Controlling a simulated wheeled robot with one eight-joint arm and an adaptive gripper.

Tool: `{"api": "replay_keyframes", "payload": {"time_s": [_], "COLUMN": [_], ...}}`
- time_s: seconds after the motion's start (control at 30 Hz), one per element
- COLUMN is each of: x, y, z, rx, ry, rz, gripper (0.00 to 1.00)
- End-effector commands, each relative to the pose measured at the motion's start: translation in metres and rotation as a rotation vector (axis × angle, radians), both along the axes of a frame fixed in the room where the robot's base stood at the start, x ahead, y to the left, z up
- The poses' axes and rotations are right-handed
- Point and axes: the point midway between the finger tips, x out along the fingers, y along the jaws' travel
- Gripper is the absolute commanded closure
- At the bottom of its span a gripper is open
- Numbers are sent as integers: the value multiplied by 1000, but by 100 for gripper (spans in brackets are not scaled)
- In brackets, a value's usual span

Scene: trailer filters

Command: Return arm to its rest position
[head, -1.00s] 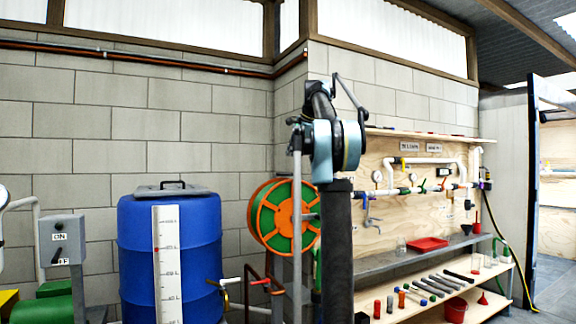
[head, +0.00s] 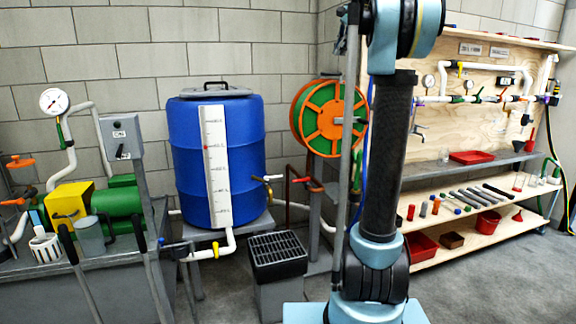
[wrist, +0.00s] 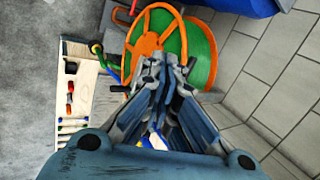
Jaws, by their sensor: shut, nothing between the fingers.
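My arm (head: 386,150) stands upright in the middle of the head view, and its upper end runs out of the top of the picture. My gripper (wrist: 166,66) shows in the wrist view with its fingers together and nothing held. Behind the fingers in that view is the orange and green hose reel (wrist: 195,50), partly hidden by them. My gripper cannot be made out in the head view.
A blue barrel (head: 245,150) stands on a stand at the left, near the reel (head: 328,118). A green and yellow pump (head: 68,204) sits on a bench. Shelves with tools (head: 430,258) stand at the right. Grey floor (head: 480,290) is open at the front right.

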Motion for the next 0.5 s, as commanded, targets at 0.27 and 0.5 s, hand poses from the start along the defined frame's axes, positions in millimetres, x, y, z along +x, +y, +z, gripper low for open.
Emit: {"api": "replay_keyframes", "payload": {"time_s": [0.27, 0.5], "x": [-73, -139], "y": [15, 24], "z": [-74, -151], "rx": [-130, -236], "ry": [4, 11], "rz": [189, 355], "gripper": [100, 100]}}
